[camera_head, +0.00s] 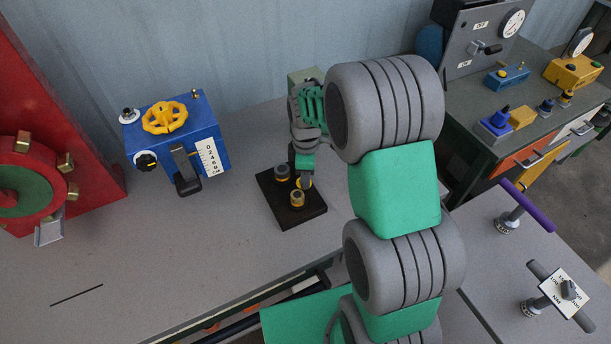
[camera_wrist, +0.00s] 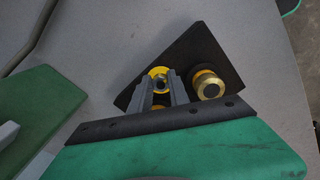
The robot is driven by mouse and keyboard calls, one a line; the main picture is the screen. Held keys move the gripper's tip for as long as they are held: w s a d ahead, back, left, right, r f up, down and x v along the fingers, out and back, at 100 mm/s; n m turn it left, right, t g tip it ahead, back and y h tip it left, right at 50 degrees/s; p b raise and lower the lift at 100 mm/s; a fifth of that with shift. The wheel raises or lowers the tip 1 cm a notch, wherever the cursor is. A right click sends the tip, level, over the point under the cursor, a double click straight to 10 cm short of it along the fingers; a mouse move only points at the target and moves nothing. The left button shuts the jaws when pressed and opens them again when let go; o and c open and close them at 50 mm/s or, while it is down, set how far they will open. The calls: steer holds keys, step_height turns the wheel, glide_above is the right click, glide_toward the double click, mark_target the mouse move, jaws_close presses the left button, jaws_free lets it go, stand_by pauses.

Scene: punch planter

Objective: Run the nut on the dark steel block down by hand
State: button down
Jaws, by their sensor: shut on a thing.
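The dark steel block (camera_head: 314,207) lies flat on the grey bench top. It also shows in the wrist view (camera_wrist: 190,48). A brass-topped fitting (camera_wrist: 209,88) with an orange ring stands beside the fingers. A grey-topped fitting (camera_head: 282,171) stands at the block's back left.
A blue box (camera_head: 207,132) with a yellow handwheel (camera_head: 164,117) stands at the back left. A red machine (camera_head: 60,130) is at far left. T-handled tools, one purple (camera_head: 530,208), stand at right. Bench left of the block is clear.

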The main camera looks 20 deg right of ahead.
steer(key=shift+m, duration=0.4)
steer(key=m, duration=0.6)
steer(key=shift+s+a+m+b, duration=0.1)
steer(key=shift+m+b, duration=0.2)
steer(key=m, duration=0.4)
steer(key=shift+a+m, duration=0.1)
steer(key=shift+m, duration=0.2)
steer(key=m, duration=0.3)
steer(key=shift+a+m, duration=0.1)
steer(key=shift+m, duration=0.2)
steer(key=m, duration=0.7)
steer(key=shift+a+b, duration=0.15)
steer(key=shift+b, duration=0.2)
steer(key=m, duration=0.4)
steer(key=shift+m, duration=0.3)
steer(key=shift+w+a+m, duration=0.1)
steer(key=shift+w+m, duration=0.1)
steer(key=shift+m, duration=1.6)
